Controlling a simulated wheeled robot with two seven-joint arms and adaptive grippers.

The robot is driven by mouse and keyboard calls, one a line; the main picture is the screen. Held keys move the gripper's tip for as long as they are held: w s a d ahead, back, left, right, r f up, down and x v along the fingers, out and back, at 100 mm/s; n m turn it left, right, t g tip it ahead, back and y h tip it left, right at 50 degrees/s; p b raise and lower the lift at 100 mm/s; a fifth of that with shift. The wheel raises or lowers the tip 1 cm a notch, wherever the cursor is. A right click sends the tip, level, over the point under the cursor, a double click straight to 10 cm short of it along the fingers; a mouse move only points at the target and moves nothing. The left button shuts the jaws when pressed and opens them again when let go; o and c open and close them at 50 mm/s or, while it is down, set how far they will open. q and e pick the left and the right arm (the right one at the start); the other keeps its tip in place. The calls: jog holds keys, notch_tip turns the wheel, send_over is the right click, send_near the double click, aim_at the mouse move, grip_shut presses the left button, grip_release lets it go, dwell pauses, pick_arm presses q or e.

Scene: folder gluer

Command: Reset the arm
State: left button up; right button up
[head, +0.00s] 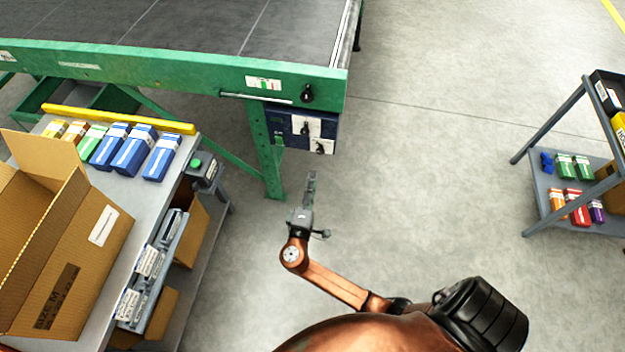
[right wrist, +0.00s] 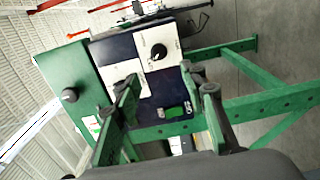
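My right gripper (head: 311,178) is in front of the green machine frame, over bare floor, just below the dark blue control box (head: 292,125). In the right wrist view its two fingers (right wrist: 168,92) stand apart with nothing between them, so it is open. Beyond them that view shows the control box (right wrist: 117,50) with white plates, a black knob (right wrist: 158,52) and a green part (right wrist: 173,112). The gripper looks apart from the box in the head view. My left gripper is not in view.
The green-framed conveyor (head: 180,70) spans the top left. A grey table (head: 190,145) at left holds an open cardboard box (head: 100,260) and several small cartons (head: 130,150). A shelf cart (head: 545,185) stands at right. The floor between is clear.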

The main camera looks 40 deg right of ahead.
dwell(0.3)
